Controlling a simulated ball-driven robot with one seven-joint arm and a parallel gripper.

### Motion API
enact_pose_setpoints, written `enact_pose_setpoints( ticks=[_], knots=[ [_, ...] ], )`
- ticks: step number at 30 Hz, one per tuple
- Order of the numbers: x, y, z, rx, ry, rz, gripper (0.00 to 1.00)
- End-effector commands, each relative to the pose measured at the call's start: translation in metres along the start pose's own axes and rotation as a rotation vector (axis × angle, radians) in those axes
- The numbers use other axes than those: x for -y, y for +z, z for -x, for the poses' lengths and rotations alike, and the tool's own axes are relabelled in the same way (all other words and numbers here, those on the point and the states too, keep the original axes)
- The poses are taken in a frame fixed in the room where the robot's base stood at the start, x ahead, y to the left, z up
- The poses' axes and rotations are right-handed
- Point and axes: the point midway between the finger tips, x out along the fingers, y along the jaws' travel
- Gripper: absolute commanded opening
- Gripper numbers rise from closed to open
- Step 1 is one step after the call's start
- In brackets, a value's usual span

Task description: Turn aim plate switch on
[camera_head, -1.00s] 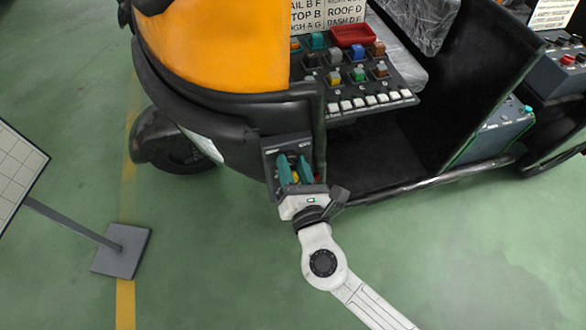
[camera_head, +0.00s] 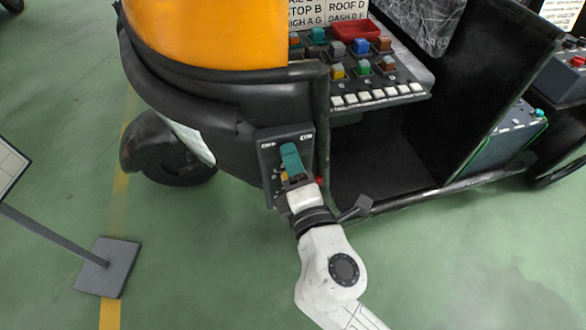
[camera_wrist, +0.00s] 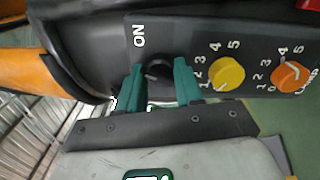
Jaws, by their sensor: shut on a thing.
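The dark control panel (camera_head: 267,150) is on the front corner of the rickshaw. In the wrist view the panel (camera_wrist: 190,35) bears a white ON label beside a black switch knob (camera_wrist: 157,70). My gripper (camera_head: 291,160) is at the panel, its teal fingers seen one over the other. In the wrist view my gripper (camera_wrist: 159,85) has one finger on each side of the black knob and is shut on it. The lower part of the knob is hidden. I cannot tell which way the switch is set.
A yellow dial (camera_wrist: 227,74) and an orange dial (camera_wrist: 290,76) with number marks sit right of the knob. A rack of coloured blocks (camera_head: 355,65) and white keys is above. A grey stand base (camera_head: 106,267) is at left. The green floor in front is clear.

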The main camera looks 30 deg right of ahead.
Motion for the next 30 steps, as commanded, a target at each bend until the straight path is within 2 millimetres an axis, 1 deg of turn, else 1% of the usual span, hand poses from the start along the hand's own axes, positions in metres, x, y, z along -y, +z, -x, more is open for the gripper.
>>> enact_pose_setpoints(
  ticks=[1, 6, 15, 21, 30],
  knots=[
    [0.0044, 0.0001, 0.0001, 0.003, 0.000, -0.044, 0.05],
    [0.0042, 0.0000, 0.0001, 0.002, 0.000, -0.182, 0.05],
    [0.0034, 0.0004, -0.0001, 0.003, -0.002, -0.351, 0.05],
    [0.0027, 0.0005, 0.0001, 0.003, -0.003, -0.405, 0.05],
    [0.0025, 0.0005, 0.0001, 0.003, -0.004, -0.423, 0.05]
  ],
)
